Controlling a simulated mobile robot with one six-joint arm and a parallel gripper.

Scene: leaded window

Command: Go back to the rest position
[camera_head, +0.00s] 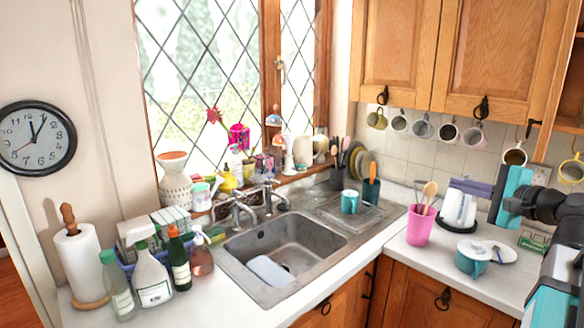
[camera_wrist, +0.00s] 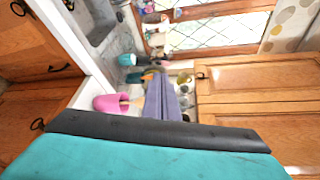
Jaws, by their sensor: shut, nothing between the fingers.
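My gripper (camera_head: 456,184) is at the right of the head view, held above the right-hand counter, with its grey-purple fingers pointing left. The fingers are together with nothing between them. In the wrist view the shut fingers (camera_wrist: 160,98) stick out past the teal wrist part, and the picture is turned sideways. A pink cup with wooden utensils (camera_head: 419,226) stands on the counter below and left of the fingers. It also shows in the wrist view (camera_wrist: 108,103).
A teal cup (camera_head: 473,259) stands on the right counter below my arm, near a white container (camera_head: 459,208). Mugs (camera_head: 448,132) hang under the wall cupboards (camera_head: 475,60). The sink (camera_head: 285,243) is to the left, with bottles (camera_head: 152,280) beyond it.

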